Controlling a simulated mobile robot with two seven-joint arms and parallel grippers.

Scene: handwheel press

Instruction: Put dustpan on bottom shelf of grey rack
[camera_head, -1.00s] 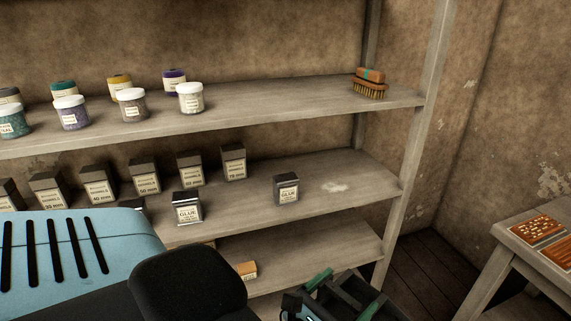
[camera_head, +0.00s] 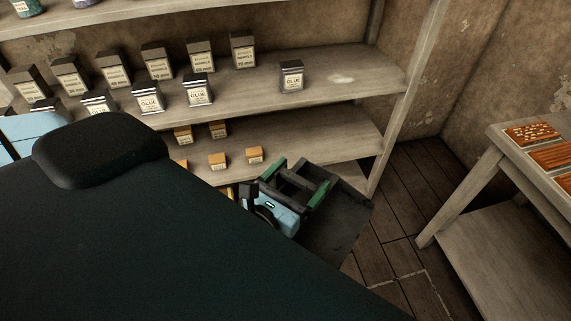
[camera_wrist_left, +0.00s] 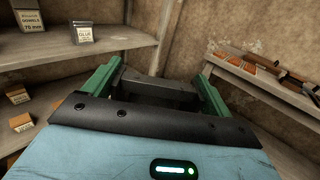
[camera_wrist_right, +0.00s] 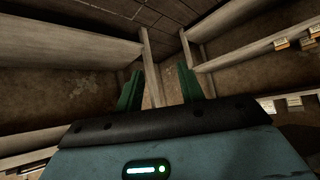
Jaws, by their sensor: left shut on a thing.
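The dustpan (camera_head: 338,235) is a dark flat pan, partly hidden by my left gripper (camera_head: 308,180). The left gripper's green fingers are shut on its dark handle, which also shows between the fingers in the left wrist view (camera_wrist_left: 155,88). They are in front of the right end of the grey rack (camera_head: 398,110). A shelf with small orange boxes (camera_head: 335,135) is behind the gripper. A lower board (camera_head: 352,176) shows only in part beneath it. My right gripper (camera_wrist_right: 158,85) is in its wrist view only, fingers apart with nothing between them.
Dark tins and glue boxes (camera_head: 291,75) stand on the shelf above, whose right end is clear. The rack's right post stands close to the dustpan. A wooden table (camera_head: 470,170) with brown trays is at right. Bare floor (camera_head: 400,210) lies between.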

